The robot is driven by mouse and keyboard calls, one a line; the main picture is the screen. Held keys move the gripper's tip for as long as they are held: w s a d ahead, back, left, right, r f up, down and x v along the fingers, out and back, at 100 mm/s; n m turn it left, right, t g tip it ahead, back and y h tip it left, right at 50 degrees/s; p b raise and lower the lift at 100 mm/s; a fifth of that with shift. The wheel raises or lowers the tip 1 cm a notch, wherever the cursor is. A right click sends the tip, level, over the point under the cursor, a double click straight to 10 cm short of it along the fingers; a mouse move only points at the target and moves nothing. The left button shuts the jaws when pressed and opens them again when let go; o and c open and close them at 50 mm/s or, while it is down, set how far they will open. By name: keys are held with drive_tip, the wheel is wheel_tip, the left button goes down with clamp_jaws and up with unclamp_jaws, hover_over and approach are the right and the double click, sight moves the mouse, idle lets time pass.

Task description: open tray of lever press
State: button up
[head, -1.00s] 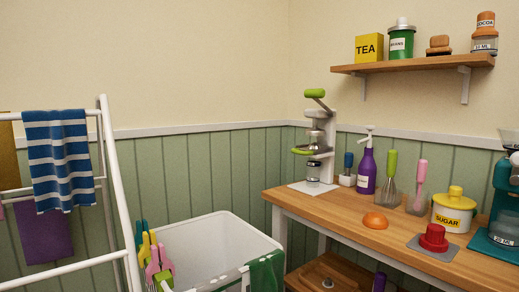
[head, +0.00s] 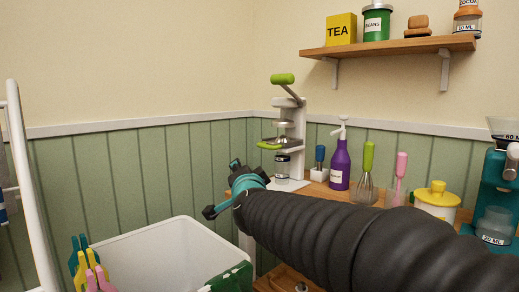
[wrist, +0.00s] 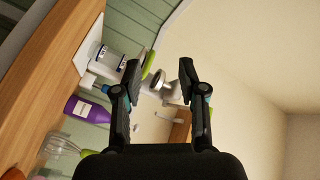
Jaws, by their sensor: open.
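The lever press (head: 299,130) is white and stands upright at the far left end of the wooden counter. Its lever has a green handle (head: 283,78) and is raised. Its tray has a green grip (head: 268,146) sticking out to the left, above a small clear jar (head: 283,166). My gripper (head: 222,188) is open and empty, in front of the press and lower left of the tray grip. In the wrist view the press appears sideways, with a green part (wrist: 149,64) partly behind the left finger of my gripper (wrist: 159,67); the fingers are apart from it.
A purple spray bottle (head: 340,163), whisk (head: 366,180) and sugar pot (head: 437,200) stand right of the press. A white basket (head: 165,250) stands below my gripper. A shelf (head: 390,47) hangs above. The space left of the press is free.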

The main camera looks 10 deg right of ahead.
sight(265, 147)
drive_tip(key=w+d+m+h, duration=0.3)
drive_tip(key=w+m, duration=0.1)
drive_tip(key=w, duration=0.2)
drive_tip(key=w+d+r+m+h+p, duration=0.1)
drive_tip(key=w+d+m+h, duration=0.2)
drive_tip(key=w, duration=0.4)
drive_tip(key=w+d+r+m+h+p, duration=0.1)
drive_tip(key=w+d+m+h, duration=0.2)
drive_tip(key=w+m+h, duration=0.1)
drive_tip(key=shift+w+d+r+m+g+h, duration=0.15)
drive_tip(key=shift+w+m+g+h, duration=0.2)
drive_tip(key=shift+w+m, duration=0.65)
drive_tip(key=shift+w, duration=0.15)
clamp_jaws()
